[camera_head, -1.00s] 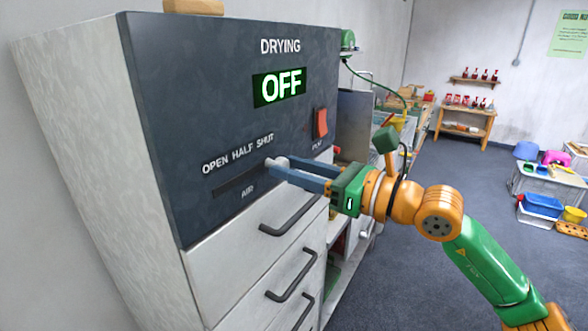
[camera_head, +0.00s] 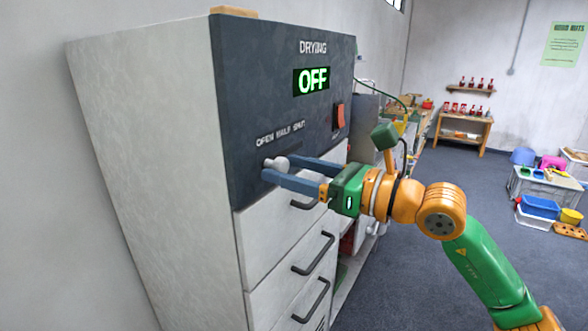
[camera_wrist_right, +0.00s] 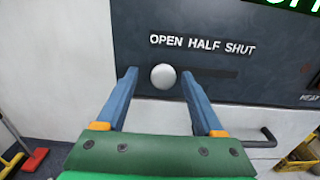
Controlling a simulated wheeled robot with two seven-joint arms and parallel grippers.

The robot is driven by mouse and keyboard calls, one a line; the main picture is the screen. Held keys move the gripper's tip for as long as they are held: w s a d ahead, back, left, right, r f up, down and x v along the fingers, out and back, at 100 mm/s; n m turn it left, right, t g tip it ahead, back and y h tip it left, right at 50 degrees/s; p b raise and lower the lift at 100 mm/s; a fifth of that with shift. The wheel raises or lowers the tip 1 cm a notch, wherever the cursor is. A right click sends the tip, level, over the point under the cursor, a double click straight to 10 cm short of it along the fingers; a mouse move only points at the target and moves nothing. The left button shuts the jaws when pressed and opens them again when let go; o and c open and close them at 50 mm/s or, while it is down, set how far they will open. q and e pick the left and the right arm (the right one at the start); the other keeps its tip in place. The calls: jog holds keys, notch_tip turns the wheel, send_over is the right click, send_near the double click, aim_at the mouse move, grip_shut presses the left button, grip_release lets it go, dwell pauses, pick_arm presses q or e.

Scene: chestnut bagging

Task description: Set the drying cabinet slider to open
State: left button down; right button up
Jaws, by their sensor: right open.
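The drying cabinet (camera_head: 150,140) stands at the left with a dark front panel. Its slider has a pale round knob (camera_head: 276,163), which sits at the left end of the slot, below the word OPEN. The right wrist view also shows the knob (camera_wrist_right: 163,77), with the bare slot (camera_wrist_right: 215,73) running right under HALF and SHUT. My right gripper (camera_head: 279,167) is open, with one blue finger on each side of the knob. In the right wrist view the fingertips are apart, with small gaps showing beside the knob. My left gripper is out of view.
The green display (camera_head: 311,80) reads OFF. A red switch (camera_head: 339,116) is at the panel's right. Dark drawer handles (camera_head: 314,255) stick out below the panel. A shelf table (camera_head: 463,130) stands at the back, and the floor (camera_head: 400,285) to the right is open.

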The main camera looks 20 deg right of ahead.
jog(key=shift+a, duration=0.1)
jog(key=b+v, duration=0.5)
jog(key=v, duration=0.2)
